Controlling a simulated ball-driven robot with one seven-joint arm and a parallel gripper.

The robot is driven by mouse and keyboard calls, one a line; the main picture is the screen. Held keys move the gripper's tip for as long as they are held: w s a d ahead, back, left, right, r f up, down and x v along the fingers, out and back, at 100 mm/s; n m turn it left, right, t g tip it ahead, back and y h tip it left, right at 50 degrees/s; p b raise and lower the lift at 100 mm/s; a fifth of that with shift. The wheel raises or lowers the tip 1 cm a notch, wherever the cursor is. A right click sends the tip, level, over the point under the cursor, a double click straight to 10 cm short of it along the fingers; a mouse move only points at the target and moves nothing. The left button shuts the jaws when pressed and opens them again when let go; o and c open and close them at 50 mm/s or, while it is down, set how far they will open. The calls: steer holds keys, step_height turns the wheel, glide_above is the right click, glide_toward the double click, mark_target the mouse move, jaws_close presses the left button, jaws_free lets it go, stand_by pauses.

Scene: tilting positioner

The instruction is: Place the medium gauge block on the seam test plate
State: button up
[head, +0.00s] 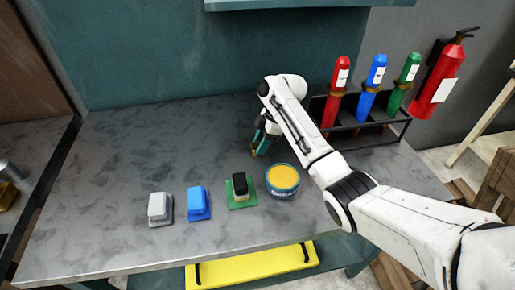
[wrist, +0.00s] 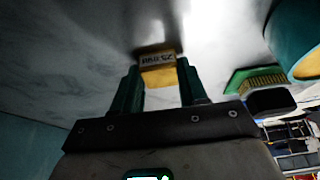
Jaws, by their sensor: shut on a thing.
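My gripper (wrist: 158,75) is shut on a small yellow block (wrist: 158,72) with a printed label, too blurred to read surely. The block sits between the two green fingers, and a dark shadow lies close by it on the grey surface. I cannot tell whether it touches that surface. In the head view my gripper (head: 258,148) points down over the back middle of the bench, behind and left of the grease tin. There the block is mostly hidden. I cannot pick out the seam test plate for certain in either view.
On the grey bench (head: 110,200) stand a grey item (head: 160,206), a blue item (head: 198,202), a black-topped item on a green base (head: 240,188) and a grease tin (head: 283,180). A rack (head: 385,135) holds red, blue and green tubes. The bench's left side is clear.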

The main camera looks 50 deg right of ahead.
jaws_close()
steer(key=shift+r, duration=0.1)
